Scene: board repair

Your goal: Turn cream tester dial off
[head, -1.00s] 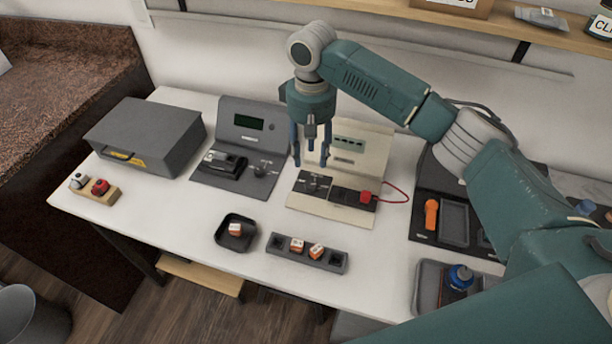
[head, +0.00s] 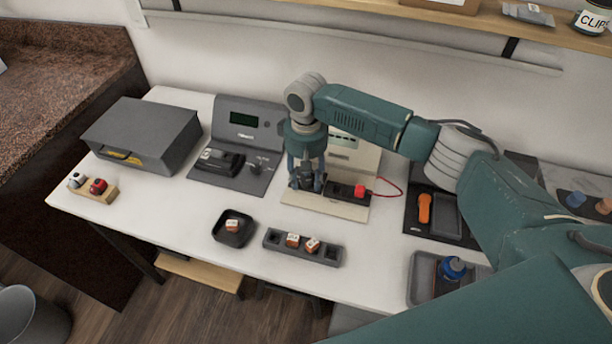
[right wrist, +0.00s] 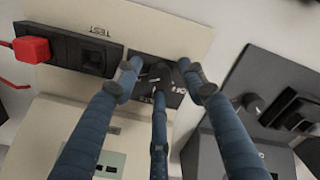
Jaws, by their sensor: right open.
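The cream tester (head: 336,207) stands at the back middle of the table, with a dark dial panel and a red plug (head: 360,190) on its base. My right gripper (head: 306,186) is open and points down over the dial panel. Its fingers hide the dial in the head view. In the right wrist view the dial (right wrist: 160,72) shows partly between the open fingertips of the right gripper (right wrist: 160,82). I cannot tell whether the fingers touch it. My left gripper is not in view.
A grey tester (head: 243,150) with its own dial stands close on the left. A grey box (head: 145,133) is farther left. A small black tray (head: 232,228) and a block rack (head: 303,247) lie in front. An orange-handled dark unit (head: 425,208) stands right.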

